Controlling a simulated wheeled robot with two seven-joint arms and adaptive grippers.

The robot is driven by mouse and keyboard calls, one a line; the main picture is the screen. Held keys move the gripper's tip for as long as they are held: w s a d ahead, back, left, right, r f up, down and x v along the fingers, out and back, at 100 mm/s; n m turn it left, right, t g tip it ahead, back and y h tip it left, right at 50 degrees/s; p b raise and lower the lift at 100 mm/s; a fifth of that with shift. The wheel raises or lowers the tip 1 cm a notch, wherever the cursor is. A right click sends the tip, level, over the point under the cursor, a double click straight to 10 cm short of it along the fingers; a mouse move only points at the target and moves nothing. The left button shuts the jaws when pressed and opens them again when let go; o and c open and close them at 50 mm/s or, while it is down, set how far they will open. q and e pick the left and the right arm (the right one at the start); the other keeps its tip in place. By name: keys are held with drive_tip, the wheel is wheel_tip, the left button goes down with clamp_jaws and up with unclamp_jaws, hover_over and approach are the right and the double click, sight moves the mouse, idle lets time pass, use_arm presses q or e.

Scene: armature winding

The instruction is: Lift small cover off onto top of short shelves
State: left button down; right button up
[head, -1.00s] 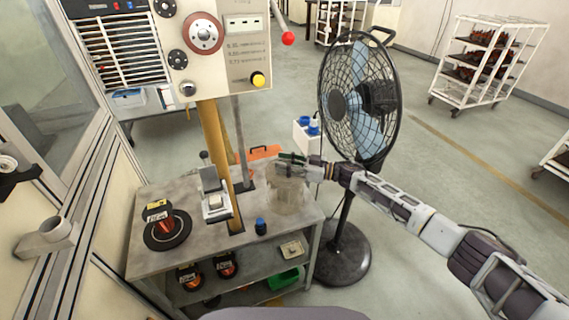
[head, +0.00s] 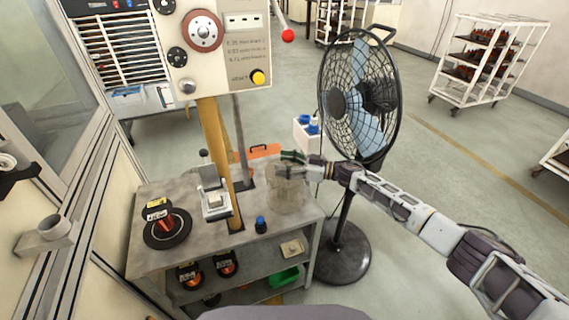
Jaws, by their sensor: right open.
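A translucent, smoky cylindrical cover (head: 288,195) stands on the right end of the grey workbench top (head: 190,252). My right gripper (head: 287,164) comes in from the right and is at the cover's upper rim. It is open. Whether the fingers touch the cover cannot be told. The workbench has lower shelves (head: 250,272) under its top. My left gripper is not in view.
A large floor fan (head: 360,95) stands right behind my right arm.

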drive_tip(key=shift+s+d, duration=0.1)
drive_tip(key=shift+d, duration=0.1)
drive_tip(key=shift+v, duration=0.95)
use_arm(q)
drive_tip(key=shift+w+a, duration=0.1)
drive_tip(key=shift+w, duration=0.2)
use_arm(e)
drive_tip(key=v, duration=0.9)
drive_tip(key=shift+d, duration=0.35)
